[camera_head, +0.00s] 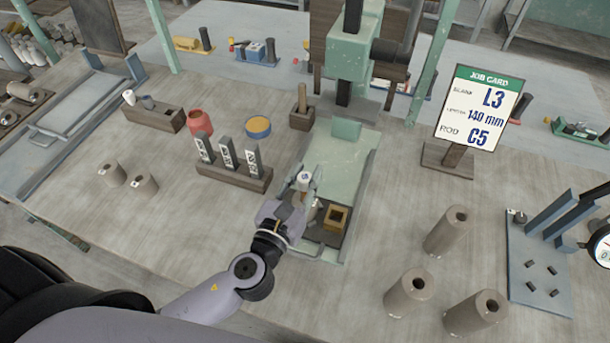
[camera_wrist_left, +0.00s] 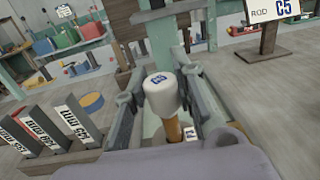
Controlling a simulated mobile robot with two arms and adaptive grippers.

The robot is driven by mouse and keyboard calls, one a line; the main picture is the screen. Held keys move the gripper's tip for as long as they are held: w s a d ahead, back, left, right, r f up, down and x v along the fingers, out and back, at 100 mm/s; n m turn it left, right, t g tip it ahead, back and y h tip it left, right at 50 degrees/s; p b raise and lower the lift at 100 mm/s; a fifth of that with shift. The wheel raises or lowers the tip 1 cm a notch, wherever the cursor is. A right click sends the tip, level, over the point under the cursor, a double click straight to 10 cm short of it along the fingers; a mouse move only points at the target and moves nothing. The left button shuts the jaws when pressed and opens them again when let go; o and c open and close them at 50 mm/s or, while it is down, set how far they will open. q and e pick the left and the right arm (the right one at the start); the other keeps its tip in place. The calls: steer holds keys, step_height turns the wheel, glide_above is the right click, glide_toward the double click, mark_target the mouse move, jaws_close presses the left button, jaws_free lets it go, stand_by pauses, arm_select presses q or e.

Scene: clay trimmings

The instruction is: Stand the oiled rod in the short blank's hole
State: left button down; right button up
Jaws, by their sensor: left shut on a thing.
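My left gripper (camera_head: 300,200) is shut on a rod with a white cap marked C5 (camera_wrist_left: 161,92). The cap also shows in the head view (camera_head: 305,179), facing up. An orange-brown shaft (camera_wrist_left: 173,130) shows below the cap; its lower end is hidden. The gripper is over the front of the green press bed, beside a square brown block with an opening (camera_head: 336,218). A pale shape beside the fingers is too covered to identify. My right gripper is out of view.
The press column (camera_head: 352,60) rises behind the bed. A rack of labelled gauge blocks (camera_head: 232,178), a red pot (camera_head: 199,122) and a yellow-topped tin (camera_head: 258,127) are left of it. The job card (camera_head: 480,108) reads L3, 140 mm, C5.

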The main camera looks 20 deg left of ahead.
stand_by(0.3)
arm_select(q)
steer(key=shift+f, duration=0.4)
stand_by(0.4)
steer(key=c, duration=1.4)
jaws_free()
steer(key=shift+o, duration=0.8)
steer(key=shift+s, duration=0.1)
steer(key=s+a, duration=0.1)
steer(key=s, duration=1)
steer(key=shift+s+a, duration=0.15)
steer(key=shift+s, duration=0.25)
